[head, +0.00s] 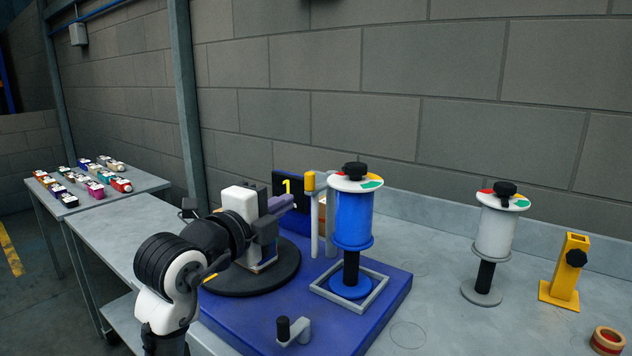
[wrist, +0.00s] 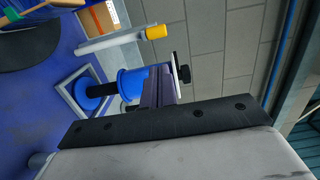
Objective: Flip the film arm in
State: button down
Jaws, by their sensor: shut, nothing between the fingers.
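The film arm (head: 315,229) is a pale upright post with a yellow cap (head: 309,181) on top, between my gripper and the blue film roll. It also shows in the wrist view (wrist: 118,40), lying sideways in the picture, with its yellow cap at the right end. My gripper (head: 284,202) is shut and empty, a little left of the film arm in the head view; any contact is not clear. In the wrist view my gripper's fingers (wrist: 160,84) are together in front of the blue film roll (head: 353,217), which stands upright on a spindle with a black knob.
A blue base plate (head: 393,303) carries a black round turntable (head: 222,283), a small crank (head: 290,332) and a dark screen showing "1". A white film roll (head: 494,234), a yellow bracket (head: 565,272) and a tape roll (head: 608,340) stand at right. Several small packages sit on the far-left table (head: 143,181).

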aim_at(312, 187)
jog(key=shift+s, duration=0.1)
jog(key=p+x, duration=0.2)
jog(key=x, duration=0.2)
jog(key=p+x, duration=0.2)
jog(key=x, duration=0.2)
jog(key=shift+w+d+r, duration=0.2)
jog(key=shift+w, duration=0.15)
jog(key=shift+w+d+f, duration=0.15)
jog(key=shift+w+d, duration=0.15)
jog(key=shift+w, duration=0.2)
jog(key=shift+a, duration=0.1)
